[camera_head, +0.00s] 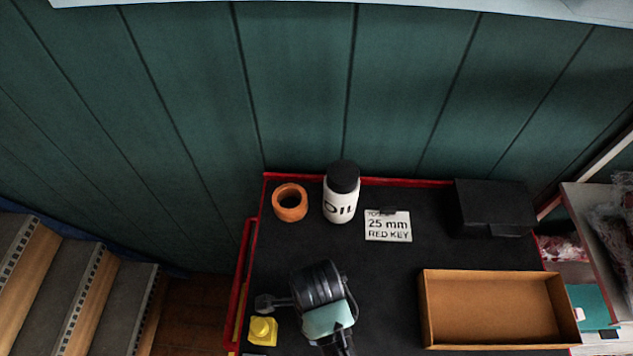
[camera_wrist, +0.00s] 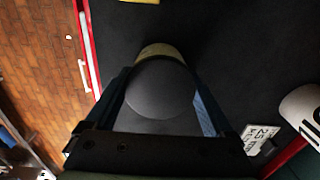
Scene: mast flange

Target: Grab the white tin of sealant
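My gripper (camera_wrist: 162,75) points down over the cart top. In the wrist view its two fingers stand on either side of a round container with a dark grey top (camera_wrist: 160,88) and a cream or yellowish side. I cannot tell whether the fingers press on it. No label shows on it, so I cannot confirm it is the sealant tin. In the head view my wrist covers this spot and hides the container. A white bottle with a black cap, marked OIL (camera_head: 340,206), stands upright at the back; it is partly visible in the wrist view (camera_wrist: 302,108).
A black box (camera_head: 492,205) is at back right, an open cardboard tray (camera_head: 430,336) at front right. A yellow item (camera_head: 262,331) is left of my wrist.

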